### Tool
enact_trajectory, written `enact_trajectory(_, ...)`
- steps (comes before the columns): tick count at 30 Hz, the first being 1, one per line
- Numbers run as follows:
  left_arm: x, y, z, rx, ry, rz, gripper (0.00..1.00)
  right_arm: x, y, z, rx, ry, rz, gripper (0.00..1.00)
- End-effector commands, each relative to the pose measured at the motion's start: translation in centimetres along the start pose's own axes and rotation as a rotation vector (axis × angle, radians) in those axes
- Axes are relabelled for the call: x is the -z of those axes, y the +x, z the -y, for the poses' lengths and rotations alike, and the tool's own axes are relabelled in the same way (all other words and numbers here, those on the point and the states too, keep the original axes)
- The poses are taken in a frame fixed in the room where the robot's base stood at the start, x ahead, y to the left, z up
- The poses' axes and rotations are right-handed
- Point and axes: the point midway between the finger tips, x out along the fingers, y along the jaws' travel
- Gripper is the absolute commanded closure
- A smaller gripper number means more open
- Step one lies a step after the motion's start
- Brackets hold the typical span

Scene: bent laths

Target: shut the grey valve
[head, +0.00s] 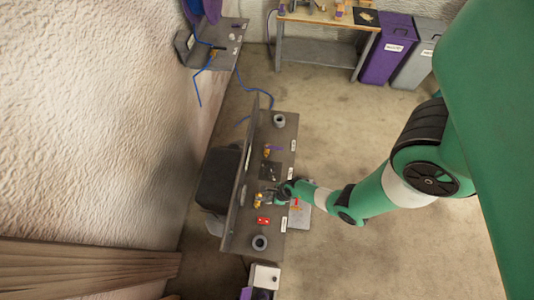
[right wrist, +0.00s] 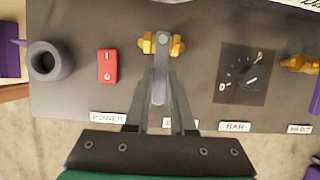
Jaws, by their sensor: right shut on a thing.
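The grey valve (right wrist: 162,48) has a brass-yellow body and a grey lever (right wrist: 160,88) on the panel. In the right wrist view the lever runs from the body down toward the panel's near edge, across the line of the two brass ends. My right gripper (right wrist: 161,82) is shut on this lever, with one finger on each side. In the head view the brass body (head: 260,199) shows just left of my right gripper (head: 279,191), which hides most of the lever. The label below the valve is mostly covered by the fingers. My left gripper is not in view.
On the panel (right wrist: 203,42), a red power switch (right wrist: 108,66) and a grey ring (right wrist: 48,61) are left of the valve. A black dial (right wrist: 248,76) and another brass valve (right wrist: 300,63) are right. A wall stands behind the panel; open floor (head: 345,135) lies right.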

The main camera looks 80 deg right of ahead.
Motion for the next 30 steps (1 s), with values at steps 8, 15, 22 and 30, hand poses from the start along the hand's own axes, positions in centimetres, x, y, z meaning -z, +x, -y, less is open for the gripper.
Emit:
enact_trajectory(8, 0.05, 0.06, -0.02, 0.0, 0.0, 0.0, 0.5, 0.07, 0.08, 0.25, 0.003, 0.013, -0.001, 1.0)
enact_trajectory(15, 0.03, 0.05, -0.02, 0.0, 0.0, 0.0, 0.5, 0.12, 0.1, 0.23, 0.003, 0.013, -0.002, 1.0)
enact_trajectory(22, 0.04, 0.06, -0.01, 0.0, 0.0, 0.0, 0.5, 0.11, 0.09, 0.23, 0.003, 0.013, -0.002, 0.47)
enact_trajectory(30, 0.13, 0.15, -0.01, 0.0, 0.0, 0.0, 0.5, 0.06, -0.05, 0.24, 0.003, 0.012, -0.002, 0.47)
